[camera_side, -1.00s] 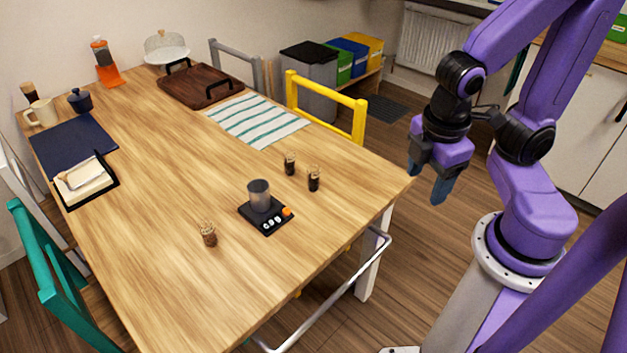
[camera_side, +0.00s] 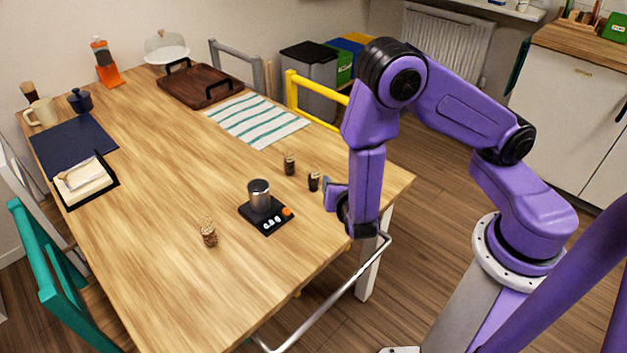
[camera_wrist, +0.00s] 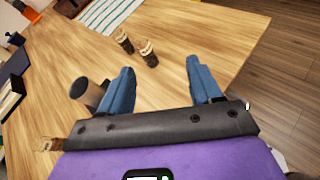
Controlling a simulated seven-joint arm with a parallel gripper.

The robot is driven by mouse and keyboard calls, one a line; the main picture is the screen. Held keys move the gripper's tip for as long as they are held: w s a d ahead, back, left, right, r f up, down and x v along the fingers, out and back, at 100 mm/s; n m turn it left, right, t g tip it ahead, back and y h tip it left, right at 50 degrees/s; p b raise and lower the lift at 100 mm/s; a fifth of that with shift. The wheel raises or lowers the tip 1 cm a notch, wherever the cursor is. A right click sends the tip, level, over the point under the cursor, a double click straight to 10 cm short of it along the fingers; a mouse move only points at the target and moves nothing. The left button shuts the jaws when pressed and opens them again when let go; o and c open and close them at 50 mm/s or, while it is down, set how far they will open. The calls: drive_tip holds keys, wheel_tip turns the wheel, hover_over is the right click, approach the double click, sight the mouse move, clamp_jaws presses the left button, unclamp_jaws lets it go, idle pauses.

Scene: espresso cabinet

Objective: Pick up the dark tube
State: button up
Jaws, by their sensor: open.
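Two small tubes with dark contents stand upright near the table's right side: a farther tube (camera_side: 290,163) and a nearer tube (camera_side: 314,181). I cannot tell which is the darker. In the wrist view the same two (camera_wrist: 123,41) (camera_wrist: 148,53) stand ahead of my fingers, the nearer one roughly in line with the gap. A third, lighter brown tube (camera_side: 209,234) stands left of the scale; it shows at the wrist view's lower left (camera_wrist: 48,144). My gripper (camera_wrist: 161,78) is open and empty, just right of the nearer tube in the side view (camera_side: 328,194).
A metal cup (camera_side: 259,195) stands on a black scale (camera_side: 267,217), close to my gripper's left finger in the wrist view. A striped cloth (camera_side: 255,121), a dark wooden tray (camera_side: 197,88) and a yellow chair (camera_side: 318,100) lie beyond. The table's middle is bare.

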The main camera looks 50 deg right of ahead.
sight(315, 182)
wheel_tip(315, 182, down, 6)
drive_tip(key=w+a+n+t+y, duration=0.1)
drive_tip(key=w+n+t+y, duration=0.1)
drive_tip(key=n, duration=0.2)
drive_tip(key=x, duration=1.6)
drive_tip(key=shift+w+d+f, duration=0.2)
drive_tip(key=shift+d+f, duration=0.1)
drive_tip(key=c, duration=1)
